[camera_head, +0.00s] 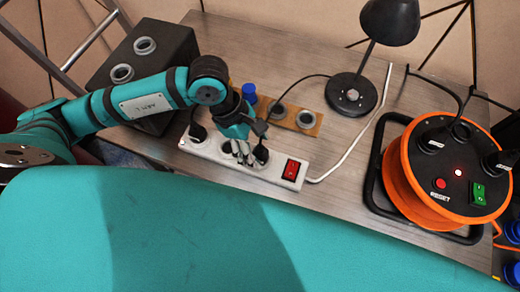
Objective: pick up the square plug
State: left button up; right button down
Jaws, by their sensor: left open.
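A white power strip (222,155) with a red switch (291,170) lies on the grey wooden table. A black plug (197,132) sits at its left end. Another black plug (261,155) sits nearer the switch, right beside my left gripper. I cannot tell which plug is square. My left gripper (245,155) is open and points down over the middle of the strip, partly covering the sockets. Whether its fingers touch the right-hand plug is not clear. My right gripper is not in view.
Behind the strip are a wooden socket board (292,116), a blue cap-like object (249,92) and a black lamp (350,95). A black box (150,60) stands at the back left. An orange cable reel (440,170) stands right. Bare table (345,190) lies between strip and reel.

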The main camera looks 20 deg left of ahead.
pick_arm(q)
jog(key=shift+x, duration=0.85)
grip_shut()
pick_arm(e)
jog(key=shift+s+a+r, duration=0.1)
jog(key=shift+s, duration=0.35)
pick_arm(q)
jog(key=shift+r, duration=0.1)
